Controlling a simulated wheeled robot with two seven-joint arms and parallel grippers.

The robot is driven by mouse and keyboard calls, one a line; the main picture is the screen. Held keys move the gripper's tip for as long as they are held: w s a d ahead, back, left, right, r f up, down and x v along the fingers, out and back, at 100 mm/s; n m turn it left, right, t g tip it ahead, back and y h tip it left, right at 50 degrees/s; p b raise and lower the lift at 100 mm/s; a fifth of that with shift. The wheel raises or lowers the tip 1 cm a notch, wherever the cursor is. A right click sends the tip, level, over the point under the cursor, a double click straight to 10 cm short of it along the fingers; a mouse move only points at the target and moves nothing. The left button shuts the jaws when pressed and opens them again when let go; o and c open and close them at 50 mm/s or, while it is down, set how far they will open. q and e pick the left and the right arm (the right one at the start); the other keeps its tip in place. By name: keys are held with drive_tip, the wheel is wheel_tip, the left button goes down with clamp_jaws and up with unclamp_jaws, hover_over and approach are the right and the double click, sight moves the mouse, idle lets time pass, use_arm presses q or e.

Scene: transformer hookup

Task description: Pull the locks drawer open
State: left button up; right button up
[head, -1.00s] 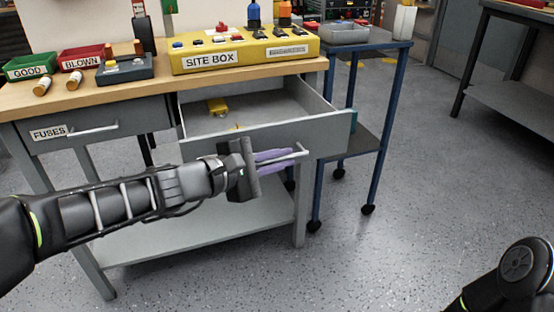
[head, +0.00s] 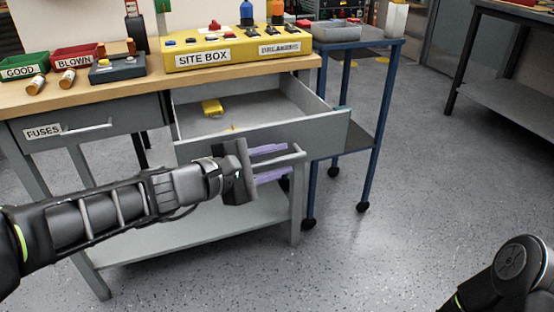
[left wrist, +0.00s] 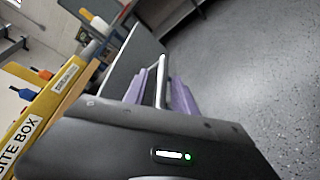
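The grey locks drawer (head: 320,130) is pulled out under the right half of the workbench. A yellow object (head: 212,107) lies inside it, with a bit of yellow near the front wall. Its bar handle (head: 296,154) sticks out from the front panel. My left gripper (head: 271,162) is at the handle with its purple fingers spread apart. In the left wrist view the handle bar (left wrist: 161,78) runs between the two fingers (left wrist: 158,90), with gaps visible. The gripper hides part of the drawer front. My right arm shows at lower right, its gripper out of frame.
The fuses drawer (head: 80,122) is shut at the left. A yellow site box (head: 240,48), a green bin (head: 24,66) and a red bin (head: 78,58) stand on the bench. A blue cart (head: 366,120) stands close right of the open drawer. Floor at right is clear.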

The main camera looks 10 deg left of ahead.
use_arm(q)
drive_tip(key=shift+s+a+r, duration=0.15)
drive_tip(key=shift+s+a, duration=0.1)
drive_tip(key=p+v, duration=0.2)
drive_tip(key=v, duration=0.4)
drive_tip(key=shift+r, duration=0.1)
drive_tip(key=shift+s+a+p, duration=0.3)
drive_tip(key=shift+s, duration=0.15)
